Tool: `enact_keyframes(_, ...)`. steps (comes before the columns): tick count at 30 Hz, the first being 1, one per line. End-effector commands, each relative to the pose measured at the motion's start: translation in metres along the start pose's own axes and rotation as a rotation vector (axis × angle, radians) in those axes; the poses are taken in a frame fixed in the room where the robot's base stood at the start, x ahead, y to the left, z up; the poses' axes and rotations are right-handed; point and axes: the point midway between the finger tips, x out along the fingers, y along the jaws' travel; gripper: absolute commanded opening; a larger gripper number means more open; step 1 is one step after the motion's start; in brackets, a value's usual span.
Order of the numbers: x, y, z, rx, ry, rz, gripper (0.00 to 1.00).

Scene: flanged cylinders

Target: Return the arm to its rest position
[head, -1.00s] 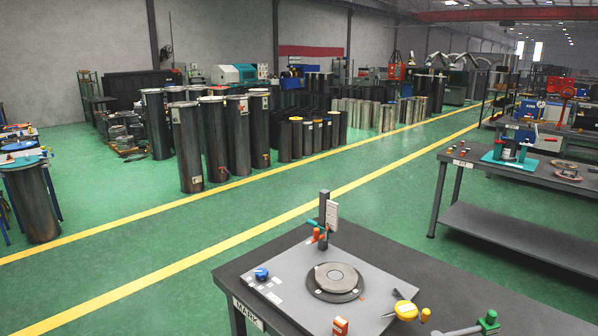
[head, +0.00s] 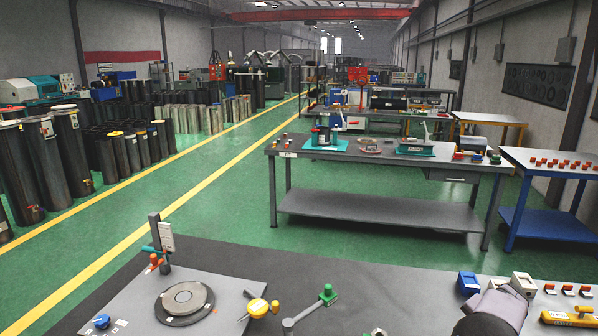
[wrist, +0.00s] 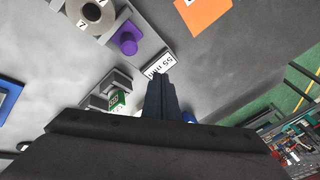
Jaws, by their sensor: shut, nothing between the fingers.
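My gripper (wrist: 160,95) shows in the wrist view with its dark fingers together and nothing between them. It hangs over a grey bench surface (wrist: 215,70), and its fingertips appear close to a white label reading 55 mm (wrist: 159,64). In the head view, what looks like part of my arm (head: 492,312) shows at the lower right edge. The gripper's fingers cannot be made out there.
In the wrist view a purple knob (wrist: 127,42), a grey round part (wrist: 90,12), a green block (wrist: 117,99) and an orange square (wrist: 203,14) are around the fingers. In the head view a round plate (head: 184,301) sits on the near bench (head: 330,268). Green floor separates it from another bench (head: 380,195).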

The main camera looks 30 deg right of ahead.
Motion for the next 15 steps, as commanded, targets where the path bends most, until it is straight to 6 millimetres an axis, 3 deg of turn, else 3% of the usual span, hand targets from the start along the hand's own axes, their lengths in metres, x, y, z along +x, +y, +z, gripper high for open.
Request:
enact_keyframes(10, -0.001, -0.005, 0.004, -0.010, -0.004, -0.001, 0.00)
enact_keyframes(15, -0.006, -0.040, 0.032, -0.085, -0.038, -0.003, 0.00)
